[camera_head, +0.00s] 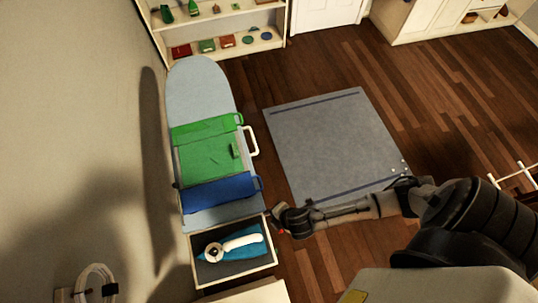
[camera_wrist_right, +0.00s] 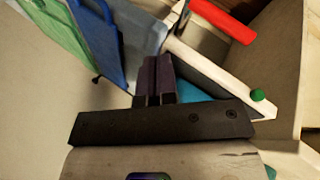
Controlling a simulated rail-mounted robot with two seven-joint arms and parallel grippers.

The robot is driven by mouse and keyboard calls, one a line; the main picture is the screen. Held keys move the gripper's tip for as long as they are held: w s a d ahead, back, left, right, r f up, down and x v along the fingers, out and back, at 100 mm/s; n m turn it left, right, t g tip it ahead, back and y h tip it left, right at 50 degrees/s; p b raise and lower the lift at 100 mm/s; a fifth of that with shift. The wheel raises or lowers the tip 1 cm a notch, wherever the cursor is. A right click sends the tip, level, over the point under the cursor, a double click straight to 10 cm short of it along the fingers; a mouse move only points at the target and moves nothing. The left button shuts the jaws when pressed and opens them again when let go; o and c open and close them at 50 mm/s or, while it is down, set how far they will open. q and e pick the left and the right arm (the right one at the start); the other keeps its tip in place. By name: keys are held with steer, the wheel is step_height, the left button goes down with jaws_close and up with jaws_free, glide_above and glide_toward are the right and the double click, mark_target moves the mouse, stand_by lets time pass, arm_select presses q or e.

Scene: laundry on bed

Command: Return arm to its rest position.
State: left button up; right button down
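My right arm comes in from the right in the head view. Its gripper (camera_head: 276,222) hangs beside the right edge of the open iron tray (camera_head: 273,262), at the near end of the ironing board (camera_head: 198,88). In the right wrist view the two dark fingers of my right gripper (camera_wrist_right: 155,78) are together, with nothing visible between them. A white and grey iron (camera_head: 240,242) lies on a teal cloth (camera_head: 222,258) in the tray, apart from the gripper as far as I can tell. My left gripper is in neither view.
Green cloth (camera_head: 208,158) and blue cloth (camera_head: 215,193) lie across the board, and the blue one shows in the wrist view (camera_wrist_right: 98,38). A grey mat (camera_head: 335,140) covers the floor to the right. Shelves (camera_head: 222,22) stand behind. A wall borders the left. Wooden floor is open at right.

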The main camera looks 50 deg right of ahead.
steer(key=shift+s+a, duration=0.2)
steer(key=shift+s, duration=0.55)
steer(key=shift+s+a, duration=0.15)
steer(key=shift+s, duration=0.6)
